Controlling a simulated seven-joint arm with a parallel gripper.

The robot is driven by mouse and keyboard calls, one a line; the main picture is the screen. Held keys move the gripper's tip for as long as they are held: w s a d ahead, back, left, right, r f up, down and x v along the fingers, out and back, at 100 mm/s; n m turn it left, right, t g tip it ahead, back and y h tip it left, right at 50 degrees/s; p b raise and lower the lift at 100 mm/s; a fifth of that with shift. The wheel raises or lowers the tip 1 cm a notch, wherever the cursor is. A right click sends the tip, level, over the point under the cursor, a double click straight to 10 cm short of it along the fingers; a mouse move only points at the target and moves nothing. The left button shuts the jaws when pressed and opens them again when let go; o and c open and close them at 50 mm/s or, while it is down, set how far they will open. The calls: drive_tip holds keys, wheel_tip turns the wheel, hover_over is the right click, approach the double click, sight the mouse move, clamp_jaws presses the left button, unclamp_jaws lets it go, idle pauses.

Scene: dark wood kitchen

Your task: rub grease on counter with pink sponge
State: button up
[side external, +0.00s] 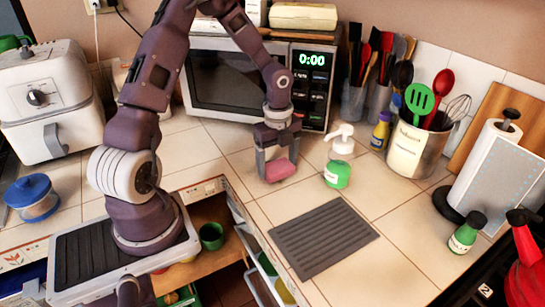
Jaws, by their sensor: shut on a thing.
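The pink sponge (281,171) is between the fingers of my gripper (276,160). My gripper points down and is shut on it, low over the tiled counter (330,232), in front of the microwave. I cannot tell whether the sponge touches the tiles. No grease stands out on the visible tiles; any under the sponge or gripper is hidden.
A green and white pump bottle (339,165) stands just right of the gripper. A dark ridged mat (322,238) lies in front. The microwave (240,80) is behind. A utensil pot (412,145) and paper towel roll (487,165) stand right. A drawer (250,240) is open.

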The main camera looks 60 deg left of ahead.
sight(286, 184)
drive_tip(key=shift+d+r, duration=0.1)
drive_tip(key=shift+d, duration=2.3)
drive_tip(key=shift+a, duration=5.15)
drive_tip(key=shift+w+a, duration=0.2)
drive_tip(key=shift+w+d, duration=0.2)
drive_tip(key=shift+d, duration=5.1)
drive_tip(key=shift+a, duration=5.4)
wheel_tip(286, 184, up, 8)
drive_tip(key=shift+d, duration=0.15)
